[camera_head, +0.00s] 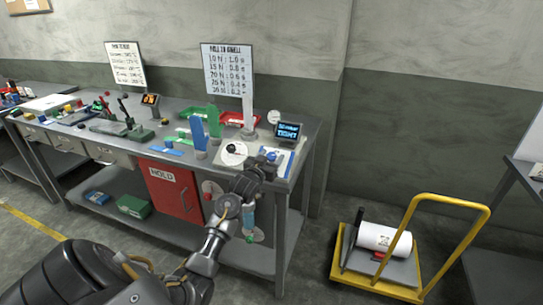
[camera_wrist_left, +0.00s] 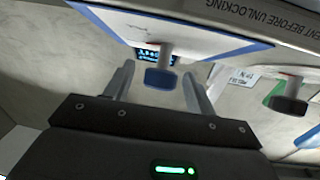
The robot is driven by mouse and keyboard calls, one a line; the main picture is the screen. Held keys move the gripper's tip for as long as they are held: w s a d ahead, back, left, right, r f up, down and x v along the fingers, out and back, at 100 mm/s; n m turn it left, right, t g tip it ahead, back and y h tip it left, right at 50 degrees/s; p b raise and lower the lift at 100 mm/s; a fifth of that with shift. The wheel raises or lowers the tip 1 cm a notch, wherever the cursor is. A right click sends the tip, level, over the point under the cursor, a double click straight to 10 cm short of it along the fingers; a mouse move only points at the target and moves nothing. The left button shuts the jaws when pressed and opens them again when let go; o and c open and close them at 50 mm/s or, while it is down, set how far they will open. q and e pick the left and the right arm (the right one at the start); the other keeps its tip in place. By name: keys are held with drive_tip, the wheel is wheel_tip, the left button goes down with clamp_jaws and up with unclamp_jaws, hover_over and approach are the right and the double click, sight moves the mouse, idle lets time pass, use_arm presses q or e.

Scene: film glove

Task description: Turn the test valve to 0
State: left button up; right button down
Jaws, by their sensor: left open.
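A blue knob (camera_wrist_left: 160,78) on a short grey stem stands out from a white, blue-edged plate (camera_wrist_left: 200,40). In the head view the blue knob (camera_head: 271,156) is at the right end of the workbench; a valve label is not readable. My left gripper (camera_wrist_left: 158,88) is open, with one finger on each side of the blue knob in the wrist view; contact cannot be told. In the head view my left gripper (camera_head: 257,166) is at the bench's front right corner and partly covers the plate. My right gripper is not in view.
A black knob (camera_head: 233,149) on a white disc is just left of it. A small lit display (camera_head: 288,131) stands behind. A red tray (camera_head: 238,119), green and blue stands and a sign board (camera_head: 228,70) are farther back. A yellow cart (camera_head: 420,262) is on the right floor.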

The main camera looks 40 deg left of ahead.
use_arm(q)
drive_tip(key=shift+w+a, duration=0.1)
drive_tip(key=shift+w, duration=0.3)
drive_tip(key=shift+c, duration=0.2)
drive_tip(key=c, duration=0.9)
